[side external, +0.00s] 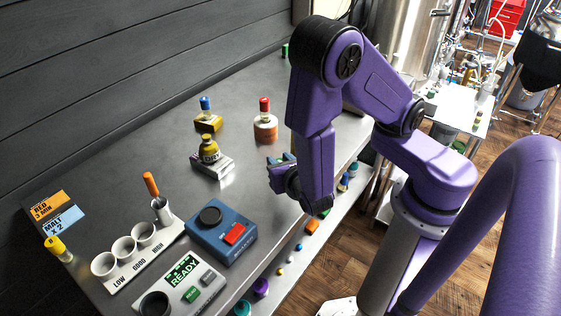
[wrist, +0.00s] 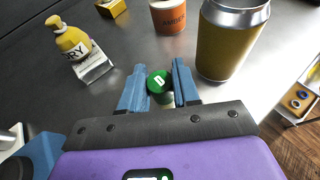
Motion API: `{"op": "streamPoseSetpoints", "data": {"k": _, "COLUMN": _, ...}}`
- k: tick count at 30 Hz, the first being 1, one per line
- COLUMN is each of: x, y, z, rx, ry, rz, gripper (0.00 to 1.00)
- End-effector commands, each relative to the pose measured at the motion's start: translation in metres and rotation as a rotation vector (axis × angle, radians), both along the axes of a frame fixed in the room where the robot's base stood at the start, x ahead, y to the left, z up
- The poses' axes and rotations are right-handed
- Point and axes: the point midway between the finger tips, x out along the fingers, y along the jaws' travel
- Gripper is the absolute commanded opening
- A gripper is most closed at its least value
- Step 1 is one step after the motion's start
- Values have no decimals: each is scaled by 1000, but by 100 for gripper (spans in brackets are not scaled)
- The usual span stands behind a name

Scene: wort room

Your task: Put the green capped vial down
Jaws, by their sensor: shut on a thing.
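The green capped vial (wrist: 158,84) is in the wrist view, its round green cap marked "D" facing the camera. My gripper (wrist: 159,68) has its two blue fingers on either side of it, shut on it near the cap. Only a little of the pale body shows below the cap; the rest is hidden. In the side external view my gripper (side external: 281,161) is over the right part of the grey bench (side external: 120,165).
A gold can (wrist: 230,40) stands close to the right of my fingers. An amber pot (wrist: 168,16) is beyond them, and a yellow bottle (wrist: 70,40) on a stand is left. A blue device (side external: 222,226) and white cup rack (side external: 136,262) are at the bench's front.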

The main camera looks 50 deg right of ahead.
Motion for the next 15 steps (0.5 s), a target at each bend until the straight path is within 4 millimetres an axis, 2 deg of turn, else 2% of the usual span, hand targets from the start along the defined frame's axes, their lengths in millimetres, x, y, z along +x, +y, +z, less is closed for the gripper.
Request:
{"op": "streamPoseSetpoints", "data": {"k": 11, "x": 0, "y": 0, "z": -4, "rx": -3, "ry": 1, "rz": 1, "gripper": 1}}
{"op": "streamPoseSetpoints", "data": {"k": 12, "x": 0, "y": 0, "z": -3, "rx": 0, "ry": 0, "rz": 1, "gripper": 44}}
{"op": "streamPoseSetpoints", "data": {"k": 13, "x": 0, "y": 0, "z": -3, "rx": 0, "ry": 0, "rz": 1, "gripper": 54}}
{"op": "streamPoseSetpoints", "data": {"k": 15, "x": 0, "y": 0, "z": -3, "rx": 0, "ry": 0, "rz": 1, "gripper": 57}}
